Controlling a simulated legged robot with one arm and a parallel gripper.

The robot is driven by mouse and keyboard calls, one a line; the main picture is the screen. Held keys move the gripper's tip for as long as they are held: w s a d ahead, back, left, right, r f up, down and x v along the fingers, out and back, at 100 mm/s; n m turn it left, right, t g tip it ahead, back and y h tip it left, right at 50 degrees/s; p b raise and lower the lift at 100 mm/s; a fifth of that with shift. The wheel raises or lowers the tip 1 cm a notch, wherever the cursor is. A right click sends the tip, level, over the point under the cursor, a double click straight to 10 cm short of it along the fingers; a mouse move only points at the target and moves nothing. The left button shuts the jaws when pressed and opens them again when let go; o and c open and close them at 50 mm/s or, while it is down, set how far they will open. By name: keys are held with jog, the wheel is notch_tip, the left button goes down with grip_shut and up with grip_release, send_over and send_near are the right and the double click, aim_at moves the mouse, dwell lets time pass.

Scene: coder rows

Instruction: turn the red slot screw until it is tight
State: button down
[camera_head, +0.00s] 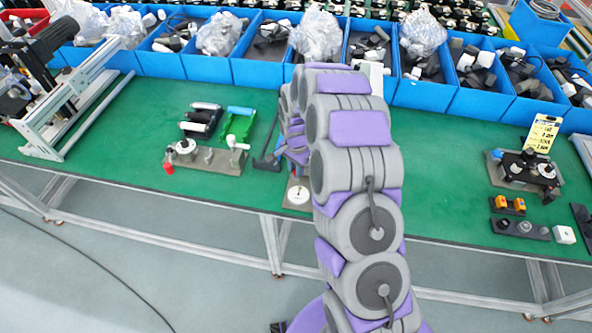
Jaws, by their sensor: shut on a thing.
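My arm rises from the bottom and bends over the green bench, with its end pointing down at the left of the bend. My gripper (297,158) is partly hidden by my own arm links, above a small pale plate (297,196) near the bench's front edge. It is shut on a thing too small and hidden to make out.
A grey fixture block (210,161) stands left of my gripper, with black and green holders behind it. A dark T-shaped tool (268,160) lies close beside my gripper. Blue bins (259,72) line the back. Fixtures stand at the right; the bench's middle right (440,150) is clear.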

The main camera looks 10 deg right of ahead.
jog(key=m+p, duration=0.1)
jog(key=m, duration=0.3)
jog(key=m+p, duration=0.1)
jog(key=m, duration=0.4)
jog(key=shift+m, duration=0.7)
jog(key=m+p, duration=0.1)
jog(key=m, duration=0.3)
jog(key=shift+f+m, duration=0.1)
jog(key=shift+m, duration=0.2)
jog(key=m, duration=0.5)
jog(key=shift+f, duration=0.1)
jog(key=c, duration=1.1)
grip_release()
jog(key=shift+s, duration=0.1)
jog(key=shift+a, duration=0.1)
